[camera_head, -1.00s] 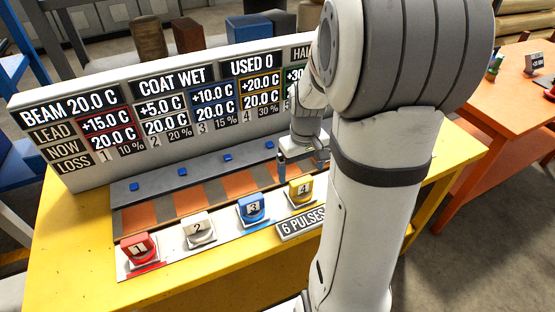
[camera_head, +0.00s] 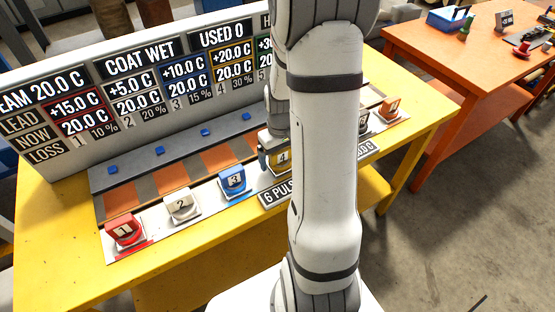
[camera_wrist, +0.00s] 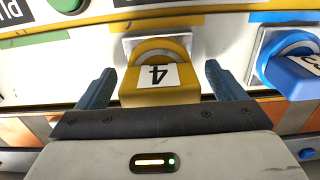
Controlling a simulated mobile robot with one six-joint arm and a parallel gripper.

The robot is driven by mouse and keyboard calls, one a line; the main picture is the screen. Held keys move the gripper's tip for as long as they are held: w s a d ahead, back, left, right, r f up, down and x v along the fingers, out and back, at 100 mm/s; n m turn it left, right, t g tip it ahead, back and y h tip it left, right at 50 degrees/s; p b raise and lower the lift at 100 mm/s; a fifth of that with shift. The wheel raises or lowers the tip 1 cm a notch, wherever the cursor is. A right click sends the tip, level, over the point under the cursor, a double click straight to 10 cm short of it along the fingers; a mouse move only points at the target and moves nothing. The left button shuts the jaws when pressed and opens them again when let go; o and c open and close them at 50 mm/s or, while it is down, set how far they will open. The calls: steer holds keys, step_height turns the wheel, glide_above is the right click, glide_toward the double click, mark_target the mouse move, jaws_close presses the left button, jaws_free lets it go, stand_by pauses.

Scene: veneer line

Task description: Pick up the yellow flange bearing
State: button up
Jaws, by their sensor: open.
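The yellow flange bearing, a rounded yellow body with a white label 4, stands on the pale strip of the yellow table. In the wrist view the bearing (camera_wrist: 155,98) sits between the two blue-grey fingers of my gripper (camera_wrist: 160,72), with a small gap visible on each side. My gripper is open and points at the bearing. In the head view the bearing (camera_head: 283,159) is partly hidden by my gripper (camera_head: 268,152) and my arm.
A blue bearing (camera_head: 233,180), a white one (camera_head: 182,206) and a red one (camera_head: 125,230) stand in the row to the left. An orange one (camera_head: 392,108) is at the right. A tall display board (camera_head: 130,75) stands behind. The blue bearing (camera_wrist: 290,72) is close beside my right-hand finger in the wrist view.

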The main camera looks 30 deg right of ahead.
steer(key=shift+c, duration=0.4)
steer(key=c, duration=1.3)
